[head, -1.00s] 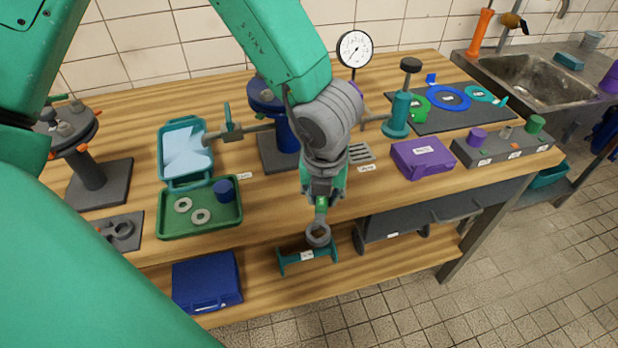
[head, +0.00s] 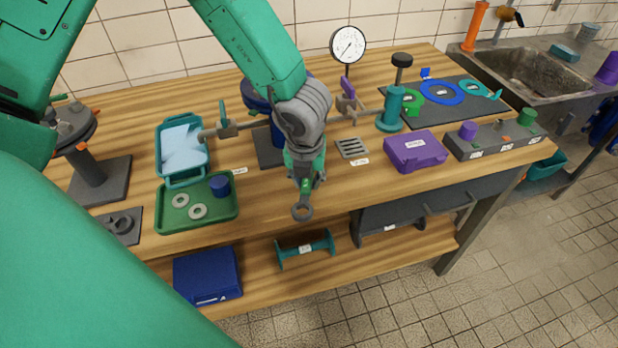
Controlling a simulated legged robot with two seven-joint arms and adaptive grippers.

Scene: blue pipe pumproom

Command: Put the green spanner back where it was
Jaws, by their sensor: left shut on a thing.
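My left gripper (head: 306,178) comes down from above and is shut on the green spanner (head: 302,212). The spanner hangs below the fingers, with a grey ring end lowest and a little green showing near the fingers. Its upper part is hidden by the gripper. The ring end shows against the front edge of the wooden bench (head: 262,225), to the right of the green tray. A teal labelled rack (head: 318,247) stands on the lower shelf, below the spanner in the picture and apart from it. My right gripper is not in view.
The green tray (head: 168,226) holds two grey rings and a blue cylinder. A slotted grey plate (head: 352,148), a purple box (head: 415,152) and a grey block (head: 496,142) lie to the right. A blue case (head: 207,274) is on the lower shelf. A dial gauge (head: 348,45) stands behind.

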